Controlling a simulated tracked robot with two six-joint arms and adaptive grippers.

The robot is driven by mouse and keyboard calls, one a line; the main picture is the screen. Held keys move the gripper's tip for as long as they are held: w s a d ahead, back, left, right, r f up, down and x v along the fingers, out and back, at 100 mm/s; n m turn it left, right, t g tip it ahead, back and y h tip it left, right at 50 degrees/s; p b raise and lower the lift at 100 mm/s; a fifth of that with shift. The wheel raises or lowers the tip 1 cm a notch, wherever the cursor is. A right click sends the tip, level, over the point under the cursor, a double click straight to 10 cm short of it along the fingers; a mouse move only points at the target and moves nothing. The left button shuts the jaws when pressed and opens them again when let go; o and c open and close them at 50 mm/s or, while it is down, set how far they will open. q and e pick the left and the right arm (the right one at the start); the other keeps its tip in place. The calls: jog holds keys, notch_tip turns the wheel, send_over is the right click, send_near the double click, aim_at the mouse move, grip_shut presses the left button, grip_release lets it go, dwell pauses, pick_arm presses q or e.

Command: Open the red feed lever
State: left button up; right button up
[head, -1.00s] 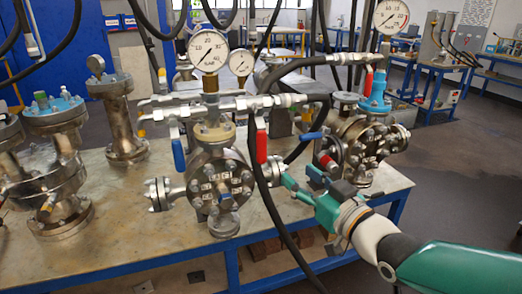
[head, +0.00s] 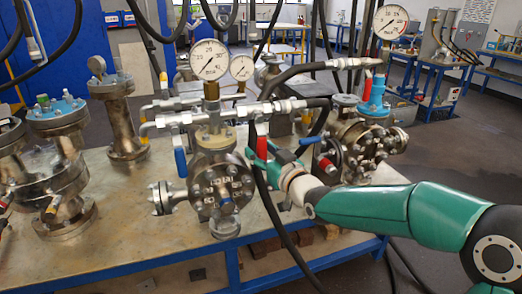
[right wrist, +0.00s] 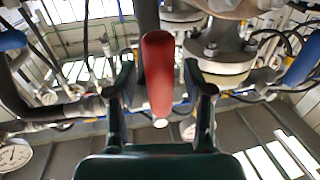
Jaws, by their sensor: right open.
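The red feed lever (head: 262,147) hangs down from the pipe fitting on the middle flanged vessel (head: 220,190). My right gripper (head: 262,156) is at the lever, reaching in from the right. In the right wrist view the red lever (right wrist: 158,75) stands between the two open fingers (right wrist: 160,85), with a visible gap on each side. The fingers do not look closed on it. The lever's lower part is partly hidden by the gripper in the head view. My left gripper is not in view.
A blue lever (head: 180,162) hangs left of the red one. A black hose (head: 275,225) runs down close to my gripper. A pressure gauge (head: 210,60) stands above the vessel. Another vessel (head: 365,145) is to the right, and more stand left on the table.

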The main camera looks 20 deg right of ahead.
jog(key=shift+c, duration=0.2)
grip_shut()
jog(key=shift+a, duration=0.1)
